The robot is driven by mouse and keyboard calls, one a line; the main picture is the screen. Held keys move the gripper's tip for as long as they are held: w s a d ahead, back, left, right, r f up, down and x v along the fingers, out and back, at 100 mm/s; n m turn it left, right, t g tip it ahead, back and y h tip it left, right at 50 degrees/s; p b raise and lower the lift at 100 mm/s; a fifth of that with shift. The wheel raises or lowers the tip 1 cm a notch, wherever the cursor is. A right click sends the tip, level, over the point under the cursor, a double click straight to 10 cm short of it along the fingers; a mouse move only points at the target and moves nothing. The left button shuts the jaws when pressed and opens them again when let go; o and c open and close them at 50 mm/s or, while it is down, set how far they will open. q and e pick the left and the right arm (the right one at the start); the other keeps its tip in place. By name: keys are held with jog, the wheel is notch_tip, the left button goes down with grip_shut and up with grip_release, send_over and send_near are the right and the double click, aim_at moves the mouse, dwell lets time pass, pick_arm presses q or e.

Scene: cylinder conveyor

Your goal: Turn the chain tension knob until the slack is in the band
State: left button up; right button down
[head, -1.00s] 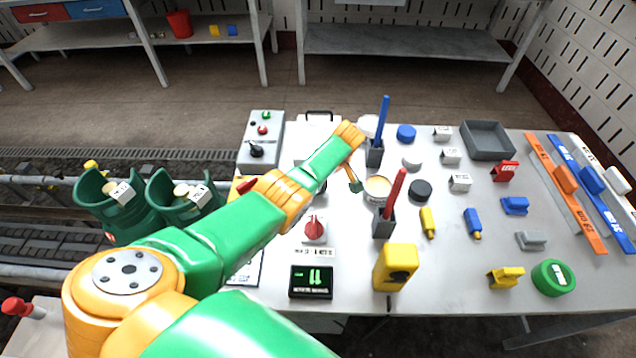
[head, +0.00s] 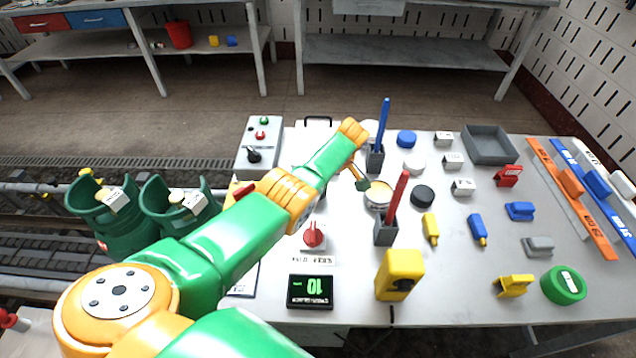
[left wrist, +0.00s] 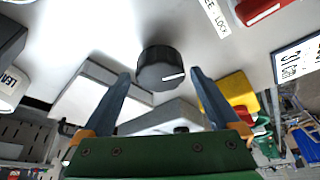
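The black knob (left wrist: 161,70) with a white pointer line shows in the left wrist view, standing on the light table surface. My left gripper (left wrist: 158,77) has its two fingers apart, one on each side of the knob, with a small gap visible at both sides. In the head view my left arm covers most of the knob and the fingers. The red knob (head: 313,235) sits behind the display, by a label. My right gripper is not in view.
A grey control box (head: 258,147) stands at the back left of the table. Blue and red tools in holders (head: 385,232), a yellow block (head: 399,274) and several small items lie to the right. Green cups (head: 178,208) are left of the table.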

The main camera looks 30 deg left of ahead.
pick_arm(q)
jog(key=shift+r, duration=0.2)
jog(key=p+v, duration=0.2)
jog(key=v, duration=0.4)
jog(key=shift+r, duration=0.25)
jog(key=shift+d, duration=0.15)
